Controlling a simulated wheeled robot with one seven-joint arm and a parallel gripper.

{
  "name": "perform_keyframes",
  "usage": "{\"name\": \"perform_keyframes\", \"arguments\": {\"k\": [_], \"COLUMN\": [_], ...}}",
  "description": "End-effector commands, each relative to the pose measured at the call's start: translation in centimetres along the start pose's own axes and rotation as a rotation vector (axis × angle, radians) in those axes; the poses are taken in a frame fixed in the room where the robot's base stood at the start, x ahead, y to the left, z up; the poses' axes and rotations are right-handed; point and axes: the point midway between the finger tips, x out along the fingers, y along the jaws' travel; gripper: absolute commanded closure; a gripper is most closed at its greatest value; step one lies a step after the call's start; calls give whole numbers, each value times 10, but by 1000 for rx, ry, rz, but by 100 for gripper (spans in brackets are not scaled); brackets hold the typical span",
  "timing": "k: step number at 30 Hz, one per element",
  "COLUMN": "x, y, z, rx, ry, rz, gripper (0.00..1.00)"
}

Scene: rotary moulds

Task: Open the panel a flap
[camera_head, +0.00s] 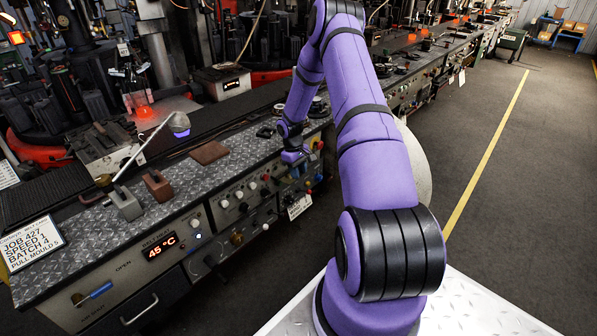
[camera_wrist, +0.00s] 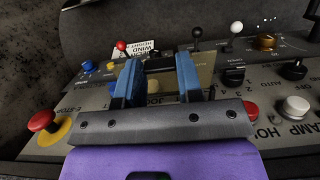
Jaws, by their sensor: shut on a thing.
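My gripper (camera_wrist: 160,72) is shut in the wrist view, its two blue fingers on either side of a small part of a tan plate (camera_wrist: 206,66), which looks like the panel flap. The fingers hide most of the plate, so its hinge and how far it stands open cannot be told. In the head view my gripper (camera_head: 297,172) is at the right end of the near control panel (camera_head: 230,205), low against its front. The flap is too small and covered to make out there.
Close around my gripper are a red emergency-stop button (camera_wrist: 42,121) on the left, a white button (camera_wrist: 295,107), a black knob (camera_wrist: 233,75) and a brass knob (camera_wrist: 267,42). A white label (camera_head: 299,206) hangs below the panel. The floor to the right is clear.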

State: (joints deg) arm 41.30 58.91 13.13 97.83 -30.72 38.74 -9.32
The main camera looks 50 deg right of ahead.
Motion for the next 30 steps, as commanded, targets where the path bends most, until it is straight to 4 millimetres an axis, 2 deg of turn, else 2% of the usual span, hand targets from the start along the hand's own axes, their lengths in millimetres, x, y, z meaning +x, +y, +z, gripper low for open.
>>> {"name": "perform_keyframes", "arguments": {"k": [1, 4, 13, 17, 30], "x": [0, 0, -1, -10, -86], "y": [0, 0, 0, 0, 0], "z": [0, 0, 0, -1, -1], "rx": [-1, 0, 0, 0, -1], "ry": [2, 2, 1, 3, 3], "rz": [0, 0, 0, 1, 2], "gripper": [64, 41, 40, 40, 40]}}
